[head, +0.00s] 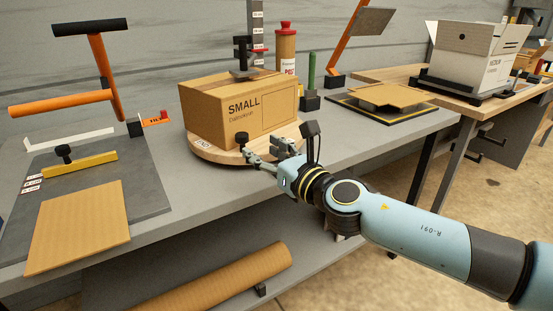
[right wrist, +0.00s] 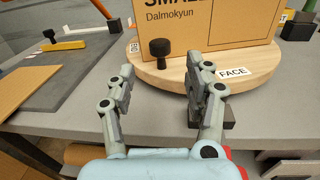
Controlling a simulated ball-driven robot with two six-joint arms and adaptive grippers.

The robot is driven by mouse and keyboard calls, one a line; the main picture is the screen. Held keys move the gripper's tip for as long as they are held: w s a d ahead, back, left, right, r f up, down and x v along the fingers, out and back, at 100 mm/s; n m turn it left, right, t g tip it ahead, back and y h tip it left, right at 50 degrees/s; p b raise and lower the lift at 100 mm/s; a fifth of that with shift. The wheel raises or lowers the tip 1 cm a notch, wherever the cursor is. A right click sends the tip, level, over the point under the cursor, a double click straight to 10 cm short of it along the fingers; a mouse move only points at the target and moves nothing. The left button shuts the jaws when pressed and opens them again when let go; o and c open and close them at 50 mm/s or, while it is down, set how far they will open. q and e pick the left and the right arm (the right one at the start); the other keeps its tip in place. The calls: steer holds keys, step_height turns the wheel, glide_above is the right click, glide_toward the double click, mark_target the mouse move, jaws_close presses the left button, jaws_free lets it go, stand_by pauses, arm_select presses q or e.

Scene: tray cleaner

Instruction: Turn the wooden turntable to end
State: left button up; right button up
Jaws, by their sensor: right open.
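The round wooden turntable (head: 205,151) sits on the grey bench, with a cardboard box marked SMALL (head: 222,116) on top. In the right wrist view the turntable (right wrist: 258,68) carries a FACE label on its front rim. A black knob (right wrist: 160,50) stands upright near its left front edge; the knob also shows in the head view (head: 242,138). My right gripper (head: 263,151) is at the turntable's front edge, open and empty. In the right wrist view its fingers (right wrist: 160,78) are spread on either side of the knob's line, with the knob just beyond. Contact cannot be told. My left gripper is out of view.
A dark mat (head: 150,180) with a cardboard sheet (head: 80,226) and a yellow bar (head: 80,165) lies to the left. An orange-handled stand (head: 105,80) rises behind it. A red-capped bottle (head: 286,50) and a black post clamp stand behind the box.

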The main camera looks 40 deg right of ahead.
steer(key=s, duration=0.5)
steer(key=shift+a, duration=0.35)
steer(key=shift+w, duration=0.1)
